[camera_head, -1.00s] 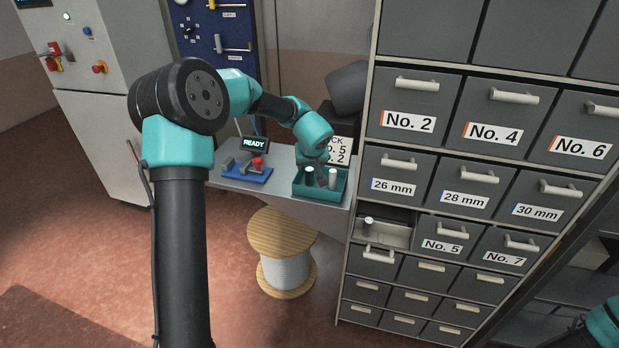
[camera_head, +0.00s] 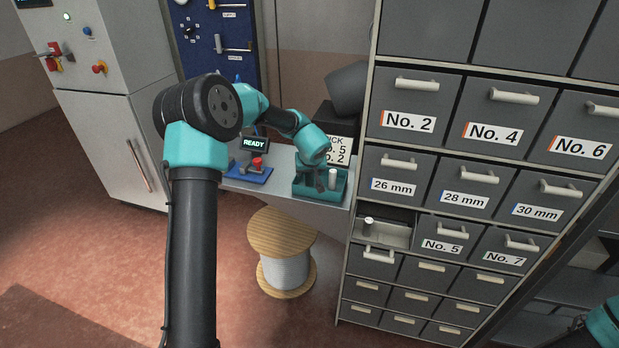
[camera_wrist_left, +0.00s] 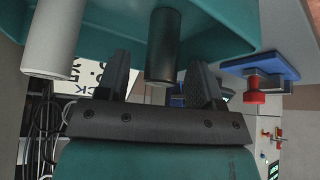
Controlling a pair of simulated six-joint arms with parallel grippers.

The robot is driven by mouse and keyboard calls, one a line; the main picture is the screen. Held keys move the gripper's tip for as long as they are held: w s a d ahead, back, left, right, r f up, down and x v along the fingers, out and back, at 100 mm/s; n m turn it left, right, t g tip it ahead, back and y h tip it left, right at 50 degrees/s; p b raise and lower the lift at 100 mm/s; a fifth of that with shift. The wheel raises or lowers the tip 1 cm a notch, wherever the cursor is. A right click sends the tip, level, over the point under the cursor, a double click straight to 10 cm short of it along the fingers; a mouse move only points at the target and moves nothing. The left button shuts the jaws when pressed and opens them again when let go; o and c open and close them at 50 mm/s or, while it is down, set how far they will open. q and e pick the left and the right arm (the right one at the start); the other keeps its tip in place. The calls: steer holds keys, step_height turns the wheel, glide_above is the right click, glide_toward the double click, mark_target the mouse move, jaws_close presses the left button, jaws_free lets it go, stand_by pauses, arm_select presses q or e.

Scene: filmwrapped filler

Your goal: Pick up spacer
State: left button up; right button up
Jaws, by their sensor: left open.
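A teal tray (camera_head: 343,190) on the grey bench holds two upright cylinders. The pale one (camera_head: 332,178) stands at the right in the head view and at the left in the left wrist view (camera_wrist_left: 55,38). The dark grey cylinder (camera_wrist_left: 163,45) shows between the fingers in the wrist view; in the head view my gripper hides it. Which is the spacer, I cannot tell. My left gripper (camera_head: 319,184) reaches down into the tray. Its fingers (camera_wrist_left: 160,68) are open, one on either side of the dark cylinder, with gaps visible. My right gripper is out of view.
A drawer cabinet (camera_head: 444,146) stands right of the tray; one drawer (camera_head: 392,235) is open with a cylinder (camera_head: 369,222) in it. A blue fixture with a red knob (camera_head: 257,163) and a READY display (camera_head: 255,143) sit left of the tray. A cable spool (camera_head: 282,230) stands below the bench.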

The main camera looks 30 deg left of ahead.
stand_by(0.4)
arm_select(q)
steer(key=c, duration=1.1)
